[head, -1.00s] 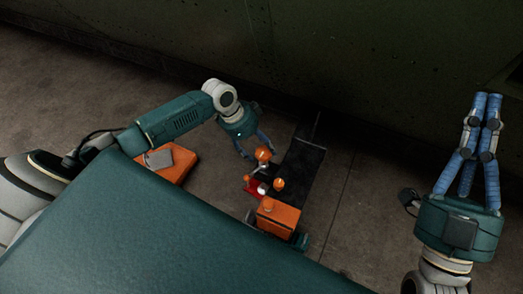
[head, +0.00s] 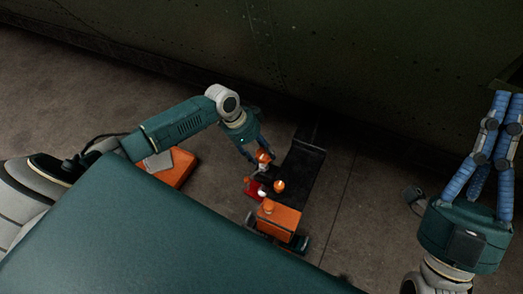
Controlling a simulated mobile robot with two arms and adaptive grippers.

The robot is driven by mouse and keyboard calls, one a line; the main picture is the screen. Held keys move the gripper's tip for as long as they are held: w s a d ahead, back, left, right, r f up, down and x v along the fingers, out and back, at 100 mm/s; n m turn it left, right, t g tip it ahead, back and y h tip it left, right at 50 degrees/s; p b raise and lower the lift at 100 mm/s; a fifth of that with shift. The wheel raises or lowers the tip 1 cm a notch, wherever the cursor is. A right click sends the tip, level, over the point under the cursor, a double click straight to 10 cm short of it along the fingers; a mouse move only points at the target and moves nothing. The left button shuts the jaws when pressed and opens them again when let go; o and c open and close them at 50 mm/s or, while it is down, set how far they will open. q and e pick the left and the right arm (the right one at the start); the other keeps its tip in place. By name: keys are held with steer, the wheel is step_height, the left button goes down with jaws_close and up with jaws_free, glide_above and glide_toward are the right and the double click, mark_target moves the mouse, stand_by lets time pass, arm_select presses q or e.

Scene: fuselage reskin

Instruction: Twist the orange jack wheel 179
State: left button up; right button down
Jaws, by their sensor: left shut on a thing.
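The orange jack wheel (head: 264,157) is a small round orange knob on top of the jack on the floor. My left gripper (head: 257,154) reaches down to it from the upper left, with its blue fingers shut on the wheel. The fingers partly cover the wheel, so the exact contact is hard to see. My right gripper (head: 506,105) is raised at the right edge, away from the jack, with its fingers pointing up and close together. Whether it is open or shut is unclear.
Another orange knob (head: 279,186), an orange block (head: 279,219) with dark wheels and a red part (head: 252,188) sit close by. A black ramp-like plate (head: 304,165) lies behind. An orange box (head: 178,167) stands left. A dark green wall (head: 380,60) rises behind.

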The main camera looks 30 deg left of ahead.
arm_select(q)
steer(key=shift+w+d+r+n+p, duration=0.1)
steer(key=shift+w+r+n+p, duration=0.2)
steer(key=shift+p, duration=0.6)
steer(key=shift+n+p, duration=0.3)
steer(key=shift+p, duration=0.2)
arm_select(e)
steer(key=w+f+g+h, duration=0.2)
steer(key=w+f+g, duration=0.5)
steer(key=f, duration=0.6)
steer(key=shift+a+h, duration=0.15)
steer(key=shift+h, duration=0.25)
steer(key=shift+w+f, duration=0.1)
arm_select(q)
steer(key=o, duration=1)
steer(key=shift+o, duration=0.4)
steer(key=shift+f, duration=0.15)
steer(key=shift+s, duration=0.1)
